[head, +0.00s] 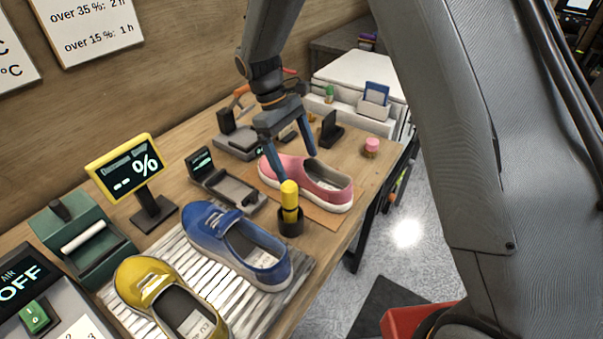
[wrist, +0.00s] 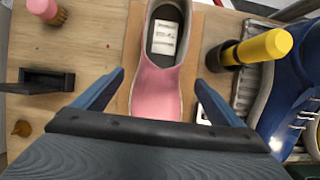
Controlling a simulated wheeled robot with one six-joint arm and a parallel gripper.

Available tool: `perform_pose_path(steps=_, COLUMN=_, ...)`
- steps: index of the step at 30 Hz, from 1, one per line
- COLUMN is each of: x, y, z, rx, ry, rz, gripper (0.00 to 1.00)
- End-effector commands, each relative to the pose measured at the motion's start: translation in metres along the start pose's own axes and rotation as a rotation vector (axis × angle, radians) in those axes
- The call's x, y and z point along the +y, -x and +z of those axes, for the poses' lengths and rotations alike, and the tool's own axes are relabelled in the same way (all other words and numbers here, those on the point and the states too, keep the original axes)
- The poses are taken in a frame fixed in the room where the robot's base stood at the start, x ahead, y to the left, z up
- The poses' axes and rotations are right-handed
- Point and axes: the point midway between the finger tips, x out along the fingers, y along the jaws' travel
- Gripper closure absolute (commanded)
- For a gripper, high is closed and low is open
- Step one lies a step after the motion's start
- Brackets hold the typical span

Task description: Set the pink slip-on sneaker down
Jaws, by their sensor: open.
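The pink slip-on sneaker (head: 317,186) rests upright on a brown mat (head: 325,219) near the table's right part. In the wrist view the pink sneaker (wrist: 157,84) lies between my spread fingers, with its opening and white insole label toward the top. My gripper (head: 293,165) is open above and around the sneaker, with one blue finger on each side. In the wrist view my gripper (wrist: 160,84) shows a gap between each finger and the shoe. The sneaker's near end is partly hidden by my gripper's body in the wrist view.
A yellow-capped tool in a black holder (head: 290,222) stands close beside the mat. A blue sneaker (head: 236,246) and a yellow sneaker (head: 172,299) sit on a slatted rack (head: 207,279). A pink-topped brush (head: 371,147) and a black stand (head: 331,130) are behind the mat.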

Motion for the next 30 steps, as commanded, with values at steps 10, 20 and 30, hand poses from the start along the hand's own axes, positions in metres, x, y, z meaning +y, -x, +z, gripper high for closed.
perform_pose_path(steps=10, x=0.001, y=0.061, z=-0.001, rx=0.002, ry=0.001, rz=0.002, gripper=0.09)
perform_pose_path(steps=20, x=0.001, y=0.074, z=0.003, rx=0.005, ry=-0.007, rz=-0.002, gripper=0.09)
perform_pose_path(steps=30, x=0.012, y=0.017, z=0.099, rx=0.196, ry=-0.357, rz=-0.074, gripper=0.09)
